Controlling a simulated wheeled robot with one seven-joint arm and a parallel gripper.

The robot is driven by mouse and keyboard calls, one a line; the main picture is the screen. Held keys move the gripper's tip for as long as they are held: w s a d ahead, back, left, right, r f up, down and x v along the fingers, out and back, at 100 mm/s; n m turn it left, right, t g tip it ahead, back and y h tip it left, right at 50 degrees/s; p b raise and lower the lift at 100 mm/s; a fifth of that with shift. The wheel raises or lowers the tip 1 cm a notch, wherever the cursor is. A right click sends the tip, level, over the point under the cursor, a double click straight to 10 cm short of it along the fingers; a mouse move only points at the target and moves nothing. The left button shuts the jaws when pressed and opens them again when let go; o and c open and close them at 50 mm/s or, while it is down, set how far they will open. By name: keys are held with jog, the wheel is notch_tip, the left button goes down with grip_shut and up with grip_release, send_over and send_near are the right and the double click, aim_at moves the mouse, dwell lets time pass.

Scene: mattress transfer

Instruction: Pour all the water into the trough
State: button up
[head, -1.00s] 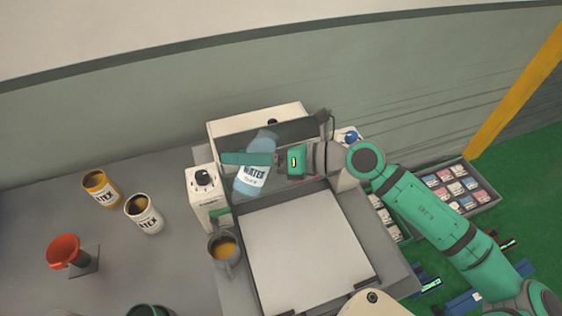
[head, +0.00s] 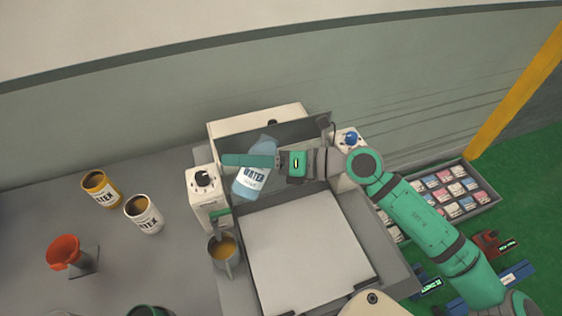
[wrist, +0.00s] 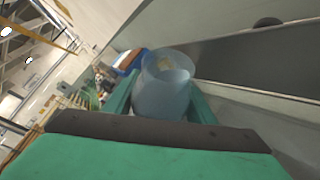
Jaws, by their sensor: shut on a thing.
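A translucent blue bottle labelled WATER (head: 250,180) is held tilted over the back of the grey and white machine. My gripper (head: 252,160) is shut on its upper part, with one green finger lying across it in the head view. In the wrist view the bottle (wrist: 165,85) stands between my two green fingers. The trough (head: 285,158) appears to be the dark slot at the back of the machine, below and behind the bottle. I cannot tell whether water is flowing out or how much is left.
A white panel (head: 305,248) lies in front of the trough. A grey cup with orange-brown liquid (head: 224,256) stands left of it. Two latex cans, yellow (head: 101,190) and white (head: 144,214), and an orange funnel (head: 65,252) stand on the left table. A tray of small boxes (head: 450,190) is at right.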

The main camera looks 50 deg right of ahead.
jog(key=shift+a+f+m+y, duration=0.1)
jog(key=shift+f+m+y, duration=0.2)
jog(key=shift+f+m, duration=0.25)
jog(key=shift+a+r+m+t+b, duration=0.15)
jog(key=shift+r+m+t+b, duration=0.3)
jog(key=shift+m+t, duration=0.1)
dwell(0.9)
jog(key=shift+r+m+y+b, duration=0.25)
jog(key=shift+m+y+b, duration=0.25)
jog(key=shift+m+b, duration=0.25)
dwell(1.1)
jog(key=shift+d+r+m+t+b, duration=0.55)
jog(key=shift+d+r+m+b, duration=0.1)
jog(key=shift+m, duration=0.2)
dwell(1.6)
jog(key=shift+f+m+b, duration=0.2)
jog(key=shift+m+b, duration=0.25)
jog(key=shift+m, duration=0.05)
dwell(1.2)
